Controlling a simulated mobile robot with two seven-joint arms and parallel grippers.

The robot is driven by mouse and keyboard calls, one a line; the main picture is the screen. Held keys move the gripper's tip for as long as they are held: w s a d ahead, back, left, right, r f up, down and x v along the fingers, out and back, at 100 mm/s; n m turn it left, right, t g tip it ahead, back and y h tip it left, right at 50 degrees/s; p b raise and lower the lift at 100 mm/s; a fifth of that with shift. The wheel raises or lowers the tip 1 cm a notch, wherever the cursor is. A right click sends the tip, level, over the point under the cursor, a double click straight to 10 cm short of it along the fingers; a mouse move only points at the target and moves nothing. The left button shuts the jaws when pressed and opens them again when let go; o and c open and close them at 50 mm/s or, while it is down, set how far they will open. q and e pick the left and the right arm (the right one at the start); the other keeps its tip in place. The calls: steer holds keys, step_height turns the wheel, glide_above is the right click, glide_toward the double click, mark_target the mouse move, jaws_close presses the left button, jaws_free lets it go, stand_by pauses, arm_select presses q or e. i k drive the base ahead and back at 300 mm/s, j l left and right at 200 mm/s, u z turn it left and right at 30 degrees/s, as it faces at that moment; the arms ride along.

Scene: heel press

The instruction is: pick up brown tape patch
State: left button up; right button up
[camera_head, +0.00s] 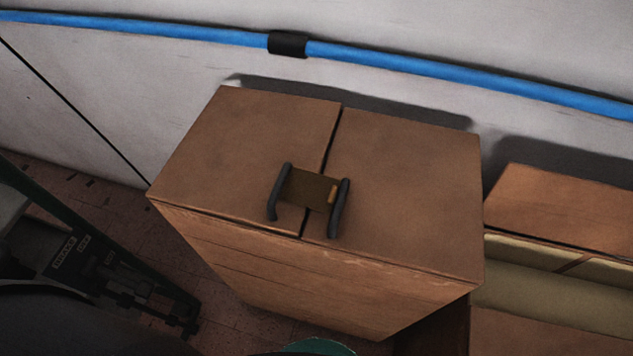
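The brown tape patch (308,188) lies across the seam on top of a closed cardboard box (410,190). It is a small dark-brown piece between two dark curved bars (280,192), (340,208), one at its left end and one at its right. A small orange piece (333,194) shows at its right end. I cannot tell whether the patch is stuck flat or slightly raised. No part that I can surely call either of my grippers shows in this view, and nothing visibly holds the patch.
A blue pipe (400,58) with a black sleeve (287,44) runs along the pale wall behind the box. A second box (570,210) stands at the right, with tan rolls (550,290) below. Dark equipment labelled BRAKE (110,270) stands at lower left. A teal object (318,347) shows at the bottom edge.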

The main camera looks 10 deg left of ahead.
mark_target(318, 192)
steer(key=k+l, duration=0.15)
steer(key=l, duration=0.2)
steer(key=k+l, duration=0.15)
steer(key=l, duration=0.2)
steer(key=k+l, duration=0.15)
steer(key=l, duration=0.2)
steer(key=k+l+u, duration=0.1)
steer(key=l, duration=0.25)
steer(key=k, duration=0.1)
